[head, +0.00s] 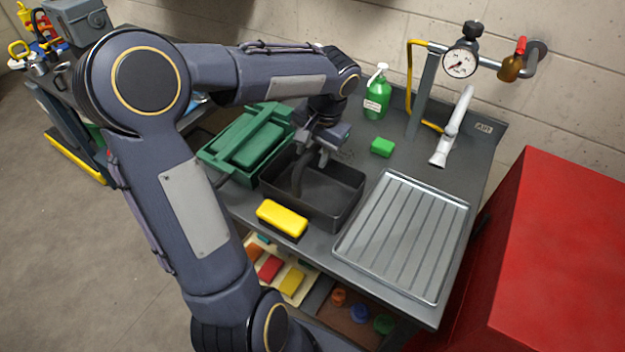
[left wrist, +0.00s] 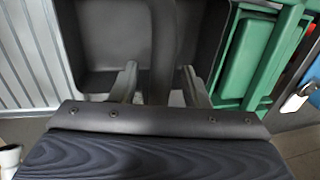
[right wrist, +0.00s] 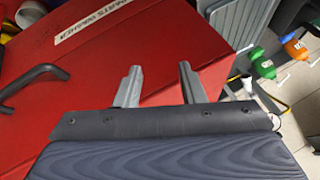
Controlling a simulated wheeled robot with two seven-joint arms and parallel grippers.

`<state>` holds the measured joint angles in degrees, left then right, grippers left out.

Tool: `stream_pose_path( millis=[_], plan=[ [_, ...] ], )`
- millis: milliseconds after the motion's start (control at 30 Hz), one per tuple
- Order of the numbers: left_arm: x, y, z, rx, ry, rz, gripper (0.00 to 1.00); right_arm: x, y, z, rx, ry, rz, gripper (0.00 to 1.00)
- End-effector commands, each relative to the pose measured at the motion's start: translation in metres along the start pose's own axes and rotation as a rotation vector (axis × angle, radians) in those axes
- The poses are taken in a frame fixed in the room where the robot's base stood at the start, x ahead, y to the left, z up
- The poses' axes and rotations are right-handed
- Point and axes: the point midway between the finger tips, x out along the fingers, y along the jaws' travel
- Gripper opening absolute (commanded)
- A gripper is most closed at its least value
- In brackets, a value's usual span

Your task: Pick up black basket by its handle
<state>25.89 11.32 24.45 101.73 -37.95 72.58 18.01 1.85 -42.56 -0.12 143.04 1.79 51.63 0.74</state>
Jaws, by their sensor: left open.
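The black basket (head: 338,190) stands on the grey bench, between a green crate and a ribbed metal tray. Its dark handle (head: 297,180) rises across the basket. My left gripper (head: 318,152) is over the basket. In the left wrist view, the handle (left wrist: 163,45) runs between the two separated fingers of my left gripper (left wrist: 160,85), with a gap on each side. The basket's inside (left wrist: 110,45) shows there too. My right gripper (right wrist: 157,85) is open and empty in front of a red surface; it does not show in the head view.
The green crate (head: 215,158) is close left of the basket, and a yellow-topped block (head: 282,217) is in front. The ribbed tray (head: 405,235) is at right. A green bottle (head: 377,100) and gauge (head: 460,64) stand behind. A red cabinet (head: 570,250) is far right.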

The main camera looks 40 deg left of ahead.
Motion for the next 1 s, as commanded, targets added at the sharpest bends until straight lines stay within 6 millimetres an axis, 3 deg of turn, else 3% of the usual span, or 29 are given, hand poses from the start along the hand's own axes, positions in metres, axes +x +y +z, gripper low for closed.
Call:
stream_pose_path(
  millis=[33,367,733,1000],
  plan=[
    [0.000,0.000,0.000,0.000,0.000,0.000,0.42,0.000,0.000,0.000,0.000,0.000,0.000,0.36],
    [-0.001,0.000,0.000,0.000,0.000,0.000,0.00,0.000,0.000,0.000,0.000,0.000,0.000,0.36],
    [-0.008,-0.002,-0.001,-0.001,0.005,-0.001,0.00,0.000,0.000,0.000,0.000,0.000,0.000,0.36],
    [-0.057,-0.011,-0.001,-0.001,0.009,0.001,0.00,0.002,0.001,0.001,0.000,0.000,0.000,0.36]
  ],
)
